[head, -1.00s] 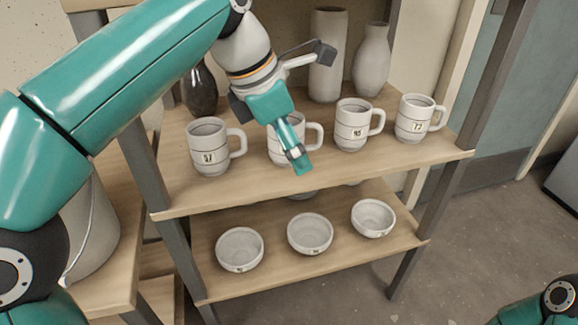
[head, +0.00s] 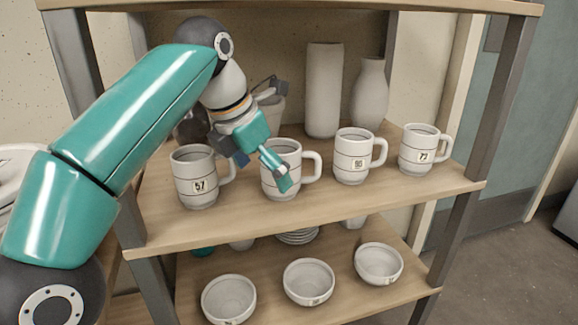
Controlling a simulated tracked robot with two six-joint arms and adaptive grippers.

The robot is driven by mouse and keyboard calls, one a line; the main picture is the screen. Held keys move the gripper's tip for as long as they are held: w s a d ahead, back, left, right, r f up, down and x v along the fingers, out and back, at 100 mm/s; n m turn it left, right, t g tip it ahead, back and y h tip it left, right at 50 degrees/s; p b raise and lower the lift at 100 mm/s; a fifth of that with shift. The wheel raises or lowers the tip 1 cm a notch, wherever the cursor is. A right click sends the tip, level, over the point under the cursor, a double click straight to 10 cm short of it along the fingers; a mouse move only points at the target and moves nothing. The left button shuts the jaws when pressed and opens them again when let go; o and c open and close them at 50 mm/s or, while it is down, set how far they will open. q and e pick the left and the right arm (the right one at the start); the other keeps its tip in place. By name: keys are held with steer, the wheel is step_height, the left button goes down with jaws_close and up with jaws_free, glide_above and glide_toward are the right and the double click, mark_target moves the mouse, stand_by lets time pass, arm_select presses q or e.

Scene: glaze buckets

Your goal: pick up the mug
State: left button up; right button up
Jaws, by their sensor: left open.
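Several white mugs with dark bands stand upright in a row on the upper wooden shelf (head: 330,203). The leftmost mug (head: 190,170) has a label reading 57. The second mug (head: 290,158) is partly hidden by my left gripper (head: 276,138), and its label is hidden. The third mug (head: 352,155) and the rightmost mug (head: 417,148) show small labels; the rightmost seems to read 72. My left gripper is open and empty, with a teal finger in front of the second mug's body. I cannot tell whether it touches. My right gripper is out of view.
A tall pale cylinder vase (head: 323,90) and a rounded vase (head: 369,95) stand behind the mugs. White bowls (head: 309,283) sit on the lower shelf. Dark shelf posts (head: 458,235) frame the sides. The front strip of the upper shelf is clear.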

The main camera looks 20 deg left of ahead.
mark_target(288, 150)
arm_select(q)
steer(key=shift+w+d, duration=0.25)
steer(key=shift+w, duration=0.4)
steer(key=w+p, duration=0.1)
steer(key=w+d+p, duration=0.1)
steer(key=w+p, duration=0.1)
steer(key=w, duration=0.1)
steer(key=shift+d+r+p, duration=0.2)
steer(key=shift+d+p, duration=0.1)
steer(key=shift+d, duration=0.1)
steer(key=shift+w+d+f+b, duration=0.15)
steer(key=shift+w+f+b, duration=0.1)
steer(key=shift+f+b, duration=0.3)
steer(key=shift+w+f, duration=0.1)
steer(key=shift+f, duration=0.25)
steer(key=shift+r, duration=0.1)
steer(key=c, duration=1.8)
